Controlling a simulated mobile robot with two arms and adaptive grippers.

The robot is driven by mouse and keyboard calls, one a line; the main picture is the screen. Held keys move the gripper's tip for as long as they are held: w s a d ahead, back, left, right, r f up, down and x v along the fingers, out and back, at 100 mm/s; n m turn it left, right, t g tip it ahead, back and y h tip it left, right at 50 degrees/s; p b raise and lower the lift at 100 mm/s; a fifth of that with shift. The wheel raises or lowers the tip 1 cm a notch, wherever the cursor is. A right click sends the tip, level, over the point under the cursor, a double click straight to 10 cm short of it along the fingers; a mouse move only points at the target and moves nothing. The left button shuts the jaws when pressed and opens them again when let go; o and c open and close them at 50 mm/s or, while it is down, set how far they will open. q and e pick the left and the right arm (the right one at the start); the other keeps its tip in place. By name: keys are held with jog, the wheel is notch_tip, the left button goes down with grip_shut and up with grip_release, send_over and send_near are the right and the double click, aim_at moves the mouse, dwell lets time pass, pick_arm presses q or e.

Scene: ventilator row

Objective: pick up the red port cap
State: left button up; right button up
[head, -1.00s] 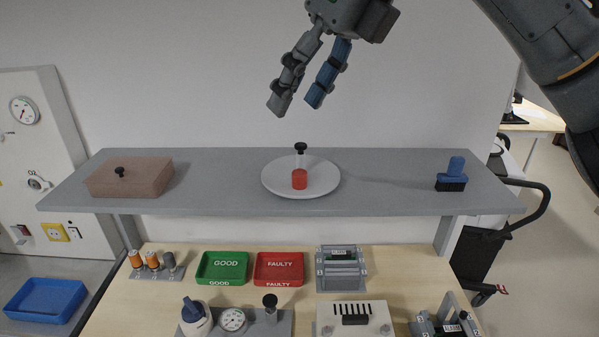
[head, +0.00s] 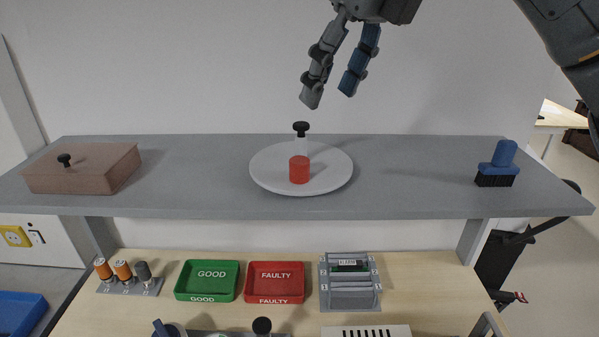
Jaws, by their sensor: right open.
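A red cylinder (head: 299,170), which looks like the red port cap, stands upright on a round white plate (head: 335,178) on the grey shelf. A pale stem with a black knob (head: 301,127) shows directly above the red part; I cannot tell whether they are joined. My right gripper (head: 331,90) is open and empty, its fingers pointing down, above and slightly right of the knob, apart from it. My left gripper is out of view.
The grey shelf (head: 420,180) holds a brown box (head: 95,170) with a black knob at left and a blue brush (head: 498,165) at right. Below are a green GOOD tray (head: 208,272), a red FAULTY tray (head: 275,273) and a grey fixture (head: 348,290). The shelf beside the plate is clear.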

jog(key=p, duration=0.1)
send_over(300, 160)
jog(key=s+d, duration=0.2)
notch_tip(300, 160, down, 6)
jog(key=shift+d+f, duration=0.1)
jog(key=shift+f, duration=0.05)
jog(key=shift+w+f, duration=0.1)
jog(key=shift+f, duration=0.2)
jog(key=p+x, duration=0.2)
jog(key=x, duration=0.1)
jog(key=p+x, duration=0.1)
jog(key=shift+w+a+f, duration=0.15)
jog(key=shift+a+f, duration=0.1)
jog(key=shift+a, duration=0.1)
jog(key=shift+w+f, duration=0.1)
jog(key=shift+f, duration=0.15)
jog(key=c, duration=0.9)
